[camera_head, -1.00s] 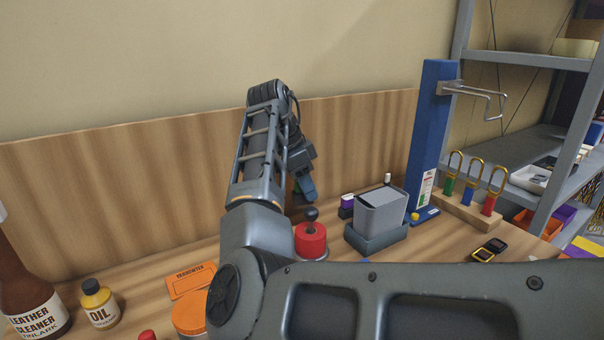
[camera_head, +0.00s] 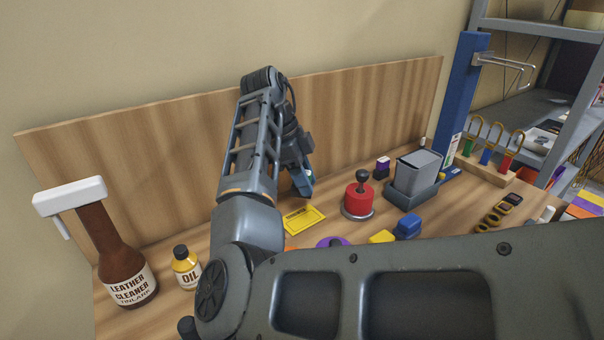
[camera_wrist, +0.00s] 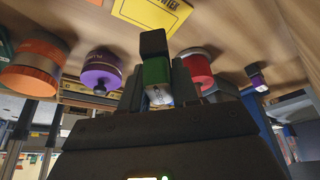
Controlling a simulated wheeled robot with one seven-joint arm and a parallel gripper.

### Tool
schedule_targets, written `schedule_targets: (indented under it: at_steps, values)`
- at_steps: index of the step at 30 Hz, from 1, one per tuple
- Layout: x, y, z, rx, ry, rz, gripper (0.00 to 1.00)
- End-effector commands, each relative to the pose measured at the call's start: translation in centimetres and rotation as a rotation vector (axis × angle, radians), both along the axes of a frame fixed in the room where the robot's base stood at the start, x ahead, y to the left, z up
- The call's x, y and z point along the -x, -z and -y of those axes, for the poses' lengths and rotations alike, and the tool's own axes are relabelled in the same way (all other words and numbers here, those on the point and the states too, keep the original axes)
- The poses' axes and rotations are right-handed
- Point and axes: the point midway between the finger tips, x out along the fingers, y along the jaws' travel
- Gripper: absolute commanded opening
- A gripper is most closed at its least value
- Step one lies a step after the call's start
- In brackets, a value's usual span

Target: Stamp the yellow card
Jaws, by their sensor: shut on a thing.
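The yellow card (camera_head: 304,219) lies flat on the wooden table in the head view, just right of my forearm. It also shows at the top edge of the wrist view (camera_wrist: 148,10), partly cut off, with dark print. My gripper (camera_wrist: 156,80) is shut on a small green block with a dark end (camera_wrist: 155,69), which points toward the card in the wrist view. In the head view my gripper (camera_head: 303,184) hangs behind the card, near the back board. The held block is mostly hidden there. I cannot tell whether the block touches anything.
A red round tin with a black knob (camera_head: 358,197) stands right of the card. A purple round tin (camera_wrist: 100,70) and an orange one (camera_wrist: 38,66) are nearby. Bottles stand left.

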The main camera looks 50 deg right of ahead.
Motion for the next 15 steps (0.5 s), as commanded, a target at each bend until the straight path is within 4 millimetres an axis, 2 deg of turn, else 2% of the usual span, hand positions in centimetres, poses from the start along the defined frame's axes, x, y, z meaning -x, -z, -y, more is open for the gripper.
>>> schedule_targets:
  at_steps: [8, 15]
  values:
    - [0.1, 0.9, 0.0, 0.001, 0.009, -0.002, 0.10]
    - [0.1, 3.0, 0.0, 0.002, 0.008, 0.000, 0.10]
